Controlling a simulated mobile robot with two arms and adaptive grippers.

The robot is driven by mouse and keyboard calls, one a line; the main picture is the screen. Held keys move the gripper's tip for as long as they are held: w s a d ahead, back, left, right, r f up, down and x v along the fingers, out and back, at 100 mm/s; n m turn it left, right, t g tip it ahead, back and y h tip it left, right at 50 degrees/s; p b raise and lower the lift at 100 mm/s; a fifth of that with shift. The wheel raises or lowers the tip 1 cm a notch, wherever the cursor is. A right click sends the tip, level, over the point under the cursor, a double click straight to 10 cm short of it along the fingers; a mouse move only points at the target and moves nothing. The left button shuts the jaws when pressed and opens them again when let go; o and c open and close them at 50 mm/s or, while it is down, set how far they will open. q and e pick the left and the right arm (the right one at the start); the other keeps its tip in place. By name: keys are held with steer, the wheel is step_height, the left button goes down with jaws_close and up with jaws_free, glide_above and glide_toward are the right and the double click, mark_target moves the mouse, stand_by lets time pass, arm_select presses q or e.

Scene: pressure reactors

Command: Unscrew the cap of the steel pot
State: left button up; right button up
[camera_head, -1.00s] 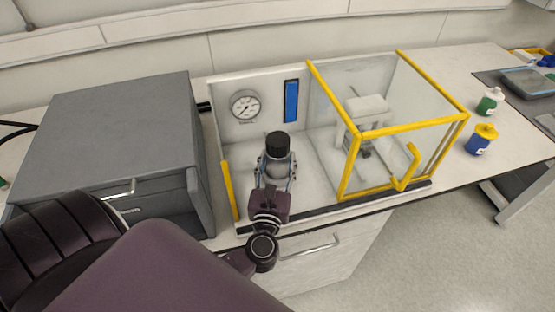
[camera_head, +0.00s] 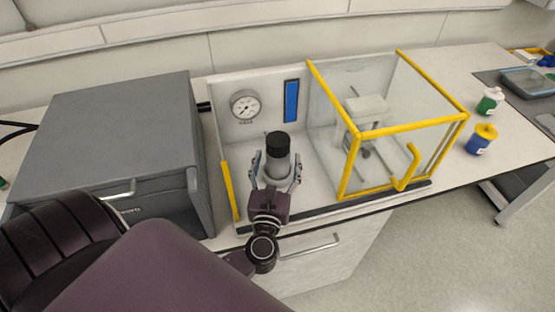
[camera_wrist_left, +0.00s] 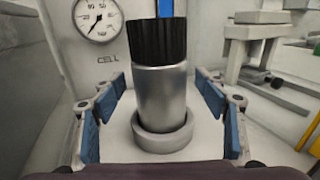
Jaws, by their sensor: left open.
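The steel pot (camera_head: 277,168) stands upright on the white bench plate, in front of the gauge panel. Its black ribbed cap (camera_head: 277,145) sits on top. In the left wrist view the pot (camera_wrist_left: 161,95) rises from a round grey base ring (camera_wrist_left: 161,132), with the black cap (camera_wrist_left: 156,42) on it. My left gripper (camera_head: 276,172) is open, with its fingers on either side of the pot and below the cap. In the left wrist view its blue-padded fingers (camera_wrist_left: 160,105) are apart from the pot on both sides. My right gripper is not in view.
A pressure gauge (camera_head: 245,106) and a blue strip (camera_head: 291,100) are on the panel behind. A yellow-framed clear enclosure (camera_head: 385,133) stands close on the right. A grey cabinet (camera_head: 117,130) is on the left. Two small bottles stand farther right.

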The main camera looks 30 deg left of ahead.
arm_select(q)
steer(key=v, duration=1.2)
steer(key=shift+a, duration=0.1)
